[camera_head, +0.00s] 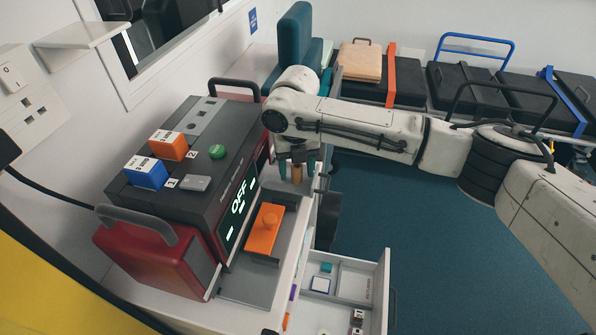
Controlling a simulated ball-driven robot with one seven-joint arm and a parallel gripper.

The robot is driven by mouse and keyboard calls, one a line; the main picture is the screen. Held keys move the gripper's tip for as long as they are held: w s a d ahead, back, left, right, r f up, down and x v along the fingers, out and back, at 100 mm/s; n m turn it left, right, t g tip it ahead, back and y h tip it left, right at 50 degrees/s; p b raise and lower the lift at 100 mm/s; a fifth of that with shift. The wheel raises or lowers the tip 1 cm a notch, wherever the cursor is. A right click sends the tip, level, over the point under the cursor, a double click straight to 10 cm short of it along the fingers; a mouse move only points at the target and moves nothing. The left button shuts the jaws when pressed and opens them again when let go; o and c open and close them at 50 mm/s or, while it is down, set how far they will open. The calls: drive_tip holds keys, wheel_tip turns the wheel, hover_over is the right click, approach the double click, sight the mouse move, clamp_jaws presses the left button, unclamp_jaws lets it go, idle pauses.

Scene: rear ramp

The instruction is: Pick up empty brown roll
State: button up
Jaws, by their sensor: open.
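A small brown roll (297,174) stands upright near the right edge of the counter, beside the dark machine. My gripper (297,168) points down over it, with teal-tipped fingers open on either side of the roll. Its top is hidden by the gripper. I cannot tell whether either finger touches it.
The dark machine (205,135) with an "OFF" display carries a blue box (146,173) and an orange box (167,145). An orange block with a knob (264,231) lies on a grey tray. An open drawer (354,279) juts out below. The blue floor (430,230) is clear.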

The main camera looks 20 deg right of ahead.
drive_tip(key=shift+c, duration=0.5)
clamp_jaws()
drive_tip(key=shift+r, duration=0.15)
